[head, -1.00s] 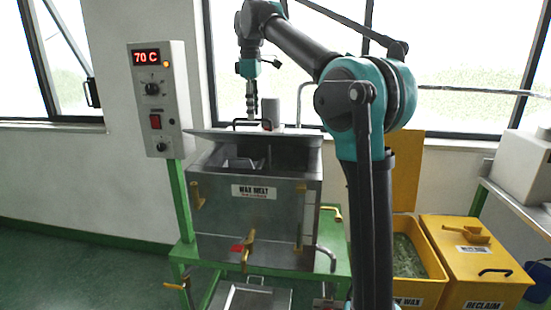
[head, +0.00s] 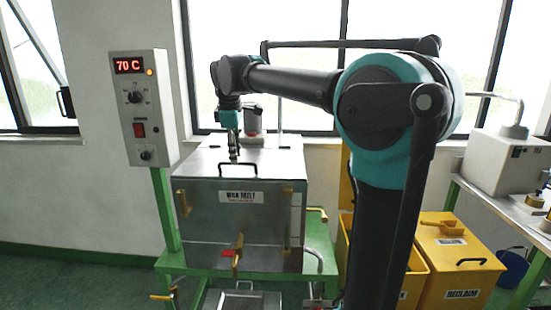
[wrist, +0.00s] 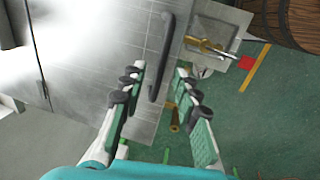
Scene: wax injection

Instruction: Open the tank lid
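The steel tank (head: 225,222), labelled WAX MELT, stands on a green frame. Its lid (head: 275,158) lies flat and closed on top, with a dark bar handle (head: 256,168) near the front edge. My gripper (head: 234,158) points down just above the lid by the handle. In the wrist view my gripper (wrist: 160,75) has its fingers spread with a gap. The lid handle (wrist: 166,50) runs through the line of that gap. No grip on it shows, and I cannot tell whether a finger touches it. The lid (wrist: 115,35) fills the left side.
A control box (head: 143,108) reading 70 C stands left of the tank. A yellow bin marked RECLAIM (head: 458,268) and a bench with a white machine (head: 505,157) are at the right. Brass valves (head: 238,243) stick out from the tank front. Green floor is clear at left.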

